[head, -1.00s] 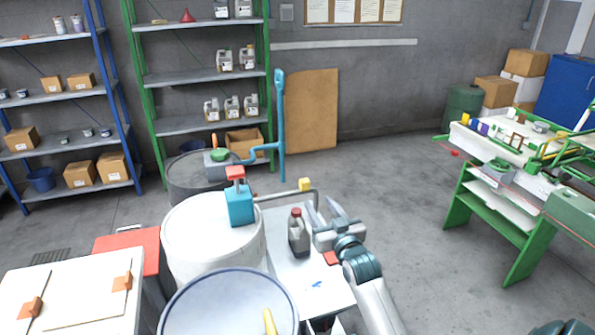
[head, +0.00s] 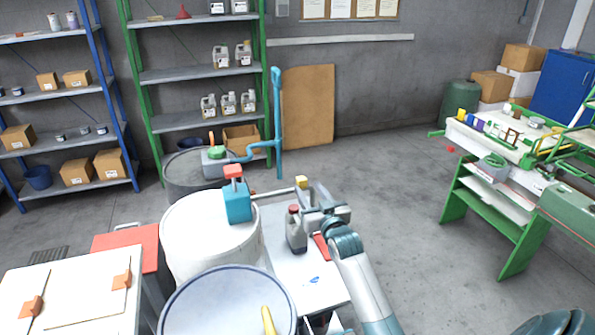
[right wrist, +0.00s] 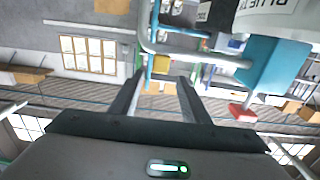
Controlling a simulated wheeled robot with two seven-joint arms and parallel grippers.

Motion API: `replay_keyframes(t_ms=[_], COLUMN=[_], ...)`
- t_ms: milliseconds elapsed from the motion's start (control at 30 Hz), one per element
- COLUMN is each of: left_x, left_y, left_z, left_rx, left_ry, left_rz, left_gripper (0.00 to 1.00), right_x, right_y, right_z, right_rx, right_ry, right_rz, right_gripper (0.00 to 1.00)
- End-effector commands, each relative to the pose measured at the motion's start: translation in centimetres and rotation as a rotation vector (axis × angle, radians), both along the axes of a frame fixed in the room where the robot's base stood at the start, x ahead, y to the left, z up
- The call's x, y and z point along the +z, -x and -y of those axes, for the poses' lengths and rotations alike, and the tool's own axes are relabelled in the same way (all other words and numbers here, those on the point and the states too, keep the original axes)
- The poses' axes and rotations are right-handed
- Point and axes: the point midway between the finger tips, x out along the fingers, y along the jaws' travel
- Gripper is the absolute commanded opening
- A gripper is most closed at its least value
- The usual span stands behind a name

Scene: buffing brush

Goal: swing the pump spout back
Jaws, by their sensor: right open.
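The teal pump (head: 238,203) with a red top stands on a white drum (head: 190,240). Its thin grey spout (head: 272,193) points right, to a yellow block (head: 301,181) at its end. My right gripper (head: 313,192) is at the spout's end, its fingers open. In the right wrist view the pump (right wrist: 272,65) is at the upper right and the spout (right wrist: 195,55) runs left and bends. The yellow block (right wrist: 162,60) shows between and just beyond the open fingertips (right wrist: 161,80); I cannot tell if they touch it. My left gripper is out of view.
A dark bottle with a red cap (head: 295,230) stands on the grey table under the spout, close to my right gripper. A dark drum with a blue pipe (head: 278,125) is behind.

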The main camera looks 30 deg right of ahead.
Motion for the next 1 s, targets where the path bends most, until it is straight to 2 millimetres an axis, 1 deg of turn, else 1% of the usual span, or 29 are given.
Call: replay_keyframes(t_ms=[33, 200, 600, 800, 1000], left_x=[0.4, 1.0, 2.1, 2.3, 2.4], left_y=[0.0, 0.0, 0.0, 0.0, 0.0], left_z=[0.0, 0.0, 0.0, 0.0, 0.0], left_rx=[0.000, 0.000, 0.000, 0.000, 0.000], left_ry=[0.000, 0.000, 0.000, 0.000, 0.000], left_rz=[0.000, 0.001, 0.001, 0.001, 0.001], left_gripper=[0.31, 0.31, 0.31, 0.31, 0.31], right_x=[0.2, 0.2, 0.1, 0.1, 0.0], right_y=[-0.9, -3.5, -8.8, -10.4, -10.9], right_z=[0.2, 0.8, 2.1, 2.5, 2.6], right_rx=[0.000, 0.000, 0.000, 0.001, 0.000], right_ry=[0.000, -0.001, -0.001, 0.000, 0.000], right_rz=[-0.001, -0.002, -0.001, 0.000, -0.001], right_gripper=[0.42, 0.42, 0.42, 0.42, 0.42])
